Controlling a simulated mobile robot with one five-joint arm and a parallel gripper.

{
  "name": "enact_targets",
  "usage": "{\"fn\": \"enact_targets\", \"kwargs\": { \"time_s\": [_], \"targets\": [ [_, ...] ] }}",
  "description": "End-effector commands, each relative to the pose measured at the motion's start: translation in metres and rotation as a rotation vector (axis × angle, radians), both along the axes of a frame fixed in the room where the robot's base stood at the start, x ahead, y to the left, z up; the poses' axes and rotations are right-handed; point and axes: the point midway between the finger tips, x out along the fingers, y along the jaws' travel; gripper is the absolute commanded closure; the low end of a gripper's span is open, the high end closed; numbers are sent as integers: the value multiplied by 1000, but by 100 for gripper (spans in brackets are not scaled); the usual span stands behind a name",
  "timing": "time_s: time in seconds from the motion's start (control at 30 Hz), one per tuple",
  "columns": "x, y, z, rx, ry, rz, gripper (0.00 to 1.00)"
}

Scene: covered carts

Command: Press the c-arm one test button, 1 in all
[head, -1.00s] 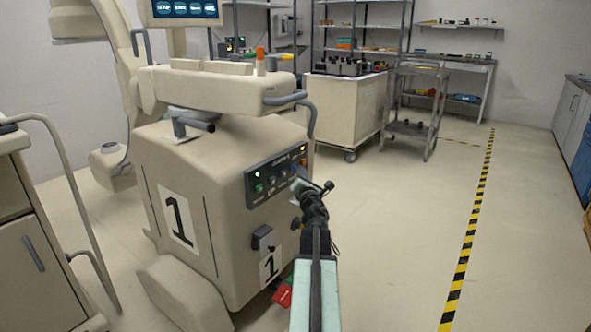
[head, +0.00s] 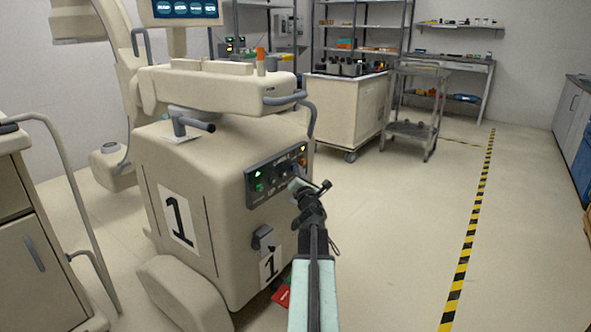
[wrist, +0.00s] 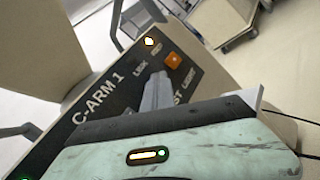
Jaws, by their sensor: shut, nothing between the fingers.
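The c-arm one unit (head: 225,235) is a cream machine marked with a large 1, at left centre in the head view. Its dark control panel (head: 268,174) faces right and has green lights. My gripper (head: 294,184) is shut and empty in front of the panel's right part. In the wrist view my gripper (wrist: 157,80) points at the panel below the orange button and partly covers a label ending "ST". The test button is not clearly visible; contact cannot be told.
A grey handle (head: 285,98) juts out above the panel. A covered cart (head: 340,105) and a grey trolley (head: 410,130) stand behind. A cream cabinet (head: 30,240) is at left. The floor right of my arm is clear up to the striped tape (head: 470,230).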

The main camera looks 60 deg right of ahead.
Motion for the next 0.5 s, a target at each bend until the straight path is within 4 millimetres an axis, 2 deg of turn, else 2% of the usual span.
{"fn": "enact_targets", "kwargs": {
  "time_s": [0.27, 0.5],
  "targets": [
    [-1, 0, 0, -1, 1, 0, 100],
    [-13, 0, 0, -1, 0, -1, 100]
  ]
}}
